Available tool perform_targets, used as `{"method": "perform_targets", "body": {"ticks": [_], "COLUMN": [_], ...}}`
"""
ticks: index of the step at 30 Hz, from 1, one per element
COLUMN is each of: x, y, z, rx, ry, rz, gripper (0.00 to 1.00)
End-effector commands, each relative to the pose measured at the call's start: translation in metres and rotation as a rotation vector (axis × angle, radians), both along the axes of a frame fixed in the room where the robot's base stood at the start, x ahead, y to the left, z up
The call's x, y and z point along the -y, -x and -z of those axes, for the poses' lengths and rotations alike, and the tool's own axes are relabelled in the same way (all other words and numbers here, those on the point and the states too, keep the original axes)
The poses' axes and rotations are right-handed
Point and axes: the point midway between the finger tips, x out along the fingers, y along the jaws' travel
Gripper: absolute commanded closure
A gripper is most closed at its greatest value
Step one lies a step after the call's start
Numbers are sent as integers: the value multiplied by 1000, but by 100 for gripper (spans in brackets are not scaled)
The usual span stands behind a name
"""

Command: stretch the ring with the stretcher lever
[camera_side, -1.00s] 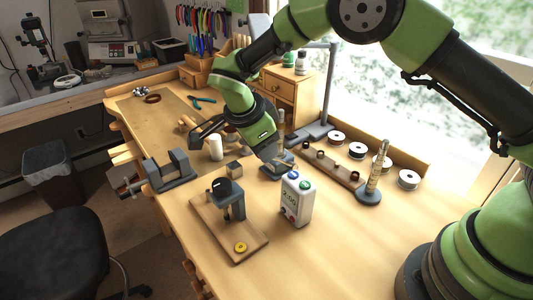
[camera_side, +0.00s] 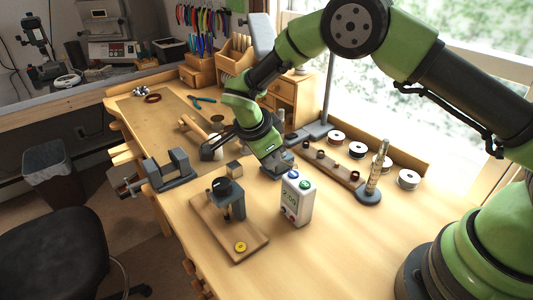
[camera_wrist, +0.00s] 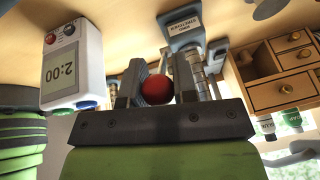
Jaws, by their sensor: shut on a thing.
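The stretcher shows in the wrist view as a grey-blue base (camera_wrist: 183,30) with a plate that reads "RING STRETCHER". A ribbed metal post (camera_wrist: 197,70) stands on it. The lever's red ball knob (camera_wrist: 157,90) sits between the fingers of my gripper (camera_wrist: 155,78), which is shut on it. In the side view the stretcher base (camera_side: 286,160) is mostly hidden behind my gripper (camera_side: 275,170). I cannot make out a ring on the stretcher.
A timer (camera_side: 297,200) with coloured buttons stands close at the right and reads 2:00 in the wrist view. A small press (camera_side: 230,205) on a wooden board is in front. A grey vise (camera_side: 172,170) is at the left. Spools (camera_side: 357,151) and a mandrel stand (camera_side: 369,196) are at the right.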

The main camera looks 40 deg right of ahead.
Motion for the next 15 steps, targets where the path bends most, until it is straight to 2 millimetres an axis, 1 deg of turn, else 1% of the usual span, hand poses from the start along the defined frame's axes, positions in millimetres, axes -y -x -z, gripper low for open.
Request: {"method": "perform_targets", "body": {"ticks": [6, 9, 15], "x": [14, 21, 22], "y": [0, 0, 0], "z": [-13, -18, -19], "rx": [3, 1, 0], "ry": [-124, -123, -121], "rz": [4, 1, -1], "gripper": [100, 100, 100]}}
